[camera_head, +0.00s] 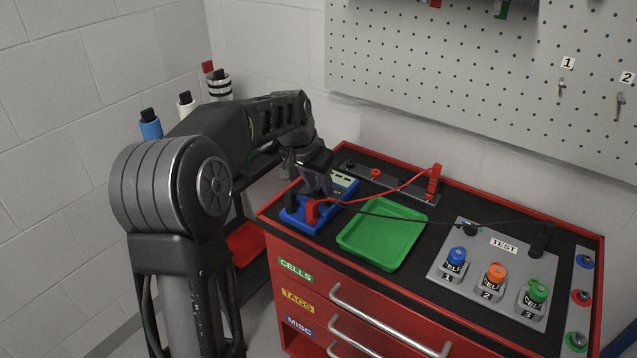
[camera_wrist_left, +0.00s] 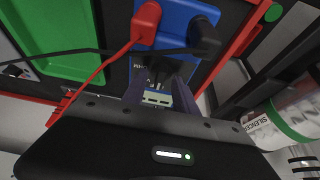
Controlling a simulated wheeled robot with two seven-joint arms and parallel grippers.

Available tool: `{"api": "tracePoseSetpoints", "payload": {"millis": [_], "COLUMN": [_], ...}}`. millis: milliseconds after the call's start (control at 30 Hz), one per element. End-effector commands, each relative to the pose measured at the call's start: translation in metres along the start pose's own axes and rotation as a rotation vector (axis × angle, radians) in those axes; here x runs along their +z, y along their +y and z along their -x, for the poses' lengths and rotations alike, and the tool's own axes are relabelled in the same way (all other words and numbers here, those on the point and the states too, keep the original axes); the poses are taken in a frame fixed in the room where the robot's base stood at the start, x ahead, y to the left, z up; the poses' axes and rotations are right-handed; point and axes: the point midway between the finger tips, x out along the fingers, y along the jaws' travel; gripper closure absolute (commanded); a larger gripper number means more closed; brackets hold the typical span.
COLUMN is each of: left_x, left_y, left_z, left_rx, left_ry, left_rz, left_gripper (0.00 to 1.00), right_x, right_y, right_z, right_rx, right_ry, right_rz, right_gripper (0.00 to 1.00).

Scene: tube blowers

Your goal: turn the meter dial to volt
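The blue meter (camera_head: 322,227) lies on the black cabinet top with its pale display end (camera_head: 345,183) towards the back. A red plug and a black plug sit in its front end; its blue body also shows in the left wrist view (camera_wrist_left: 178,17). My left gripper (camera_head: 316,192) is down over the middle of the meter. In the left wrist view my left gripper (camera_wrist_left: 160,72) has its fingers apart on either side of a dark part, likely the dial. Whether they touch it is unclear. The dial's setting is hidden. My right gripper is not in view.
A green tray (camera_head: 383,234) lies right of the meter, with red and black leads passing over or near it. A grey TEST plate (camera_head: 492,270) holds blue, orange and green-topped cells. A red probe (camera_head: 434,182) stands at the back. A pegboard wall (camera_head: 470,90) rises behind.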

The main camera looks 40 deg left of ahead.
Motion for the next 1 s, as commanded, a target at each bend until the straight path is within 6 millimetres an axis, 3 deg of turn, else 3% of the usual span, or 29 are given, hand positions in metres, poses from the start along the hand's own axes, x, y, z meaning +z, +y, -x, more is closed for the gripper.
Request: {"api": "tracePoseSetpoints", "payload": {"millis": [267, 667, 1000], "left_x": [0.0, 0.0, -0.0001], "left_y": [-0.0003, -0.0002, -0.0002], "left_z": [-0.0011, -0.0009, -0.0008], "left_rx": [0.0, 0.0, 0.0], "left_ry": [0.001, 0.001, 0.001], "left_rz": [0.001, 0.001, 0.001], "left_gripper": [0.66, 0.99, 1.0], "right_x": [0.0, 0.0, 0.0], "right_y": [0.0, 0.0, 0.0], "right_z": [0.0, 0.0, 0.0], "right_rx": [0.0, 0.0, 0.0], "right_ry": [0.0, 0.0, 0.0], "right_rz": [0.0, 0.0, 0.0], "right_gripper": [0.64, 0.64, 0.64]}}
